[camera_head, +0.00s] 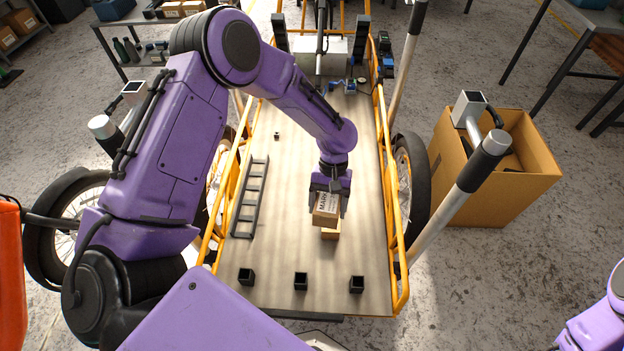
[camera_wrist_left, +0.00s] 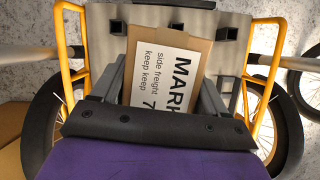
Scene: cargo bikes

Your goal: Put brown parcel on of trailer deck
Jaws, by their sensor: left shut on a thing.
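The brown parcel (camera_head: 326,205) with a white printed label is between the fingers of my left gripper (camera_head: 328,200), over the front-middle of the trailer deck (camera_head: 285,245). In the left wrist view the parcel (camera_wrist_left: 160,75) sits between both grey fingers, its label towards the camera. My left gripper is shut on it. A plain brown box part (camera_head: 331,232) shows just below the label; I cannot tell whether it belongs to the same parcel. The parcel's underside is hidden, so I cannot tell whether it touches the deck. My right gripper is out of view.
Yellow rails (camera_head: 394,230) line the deck's sides. A black ladder-like rack (camera_head: 250,198) lies on the deck's left. Several small black sockets (camera_head: 301,281) stand along the near edge. A big open cardboard box (camera_head: 490,185) stands on the floor at right. The deck's middle is mostly bare.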

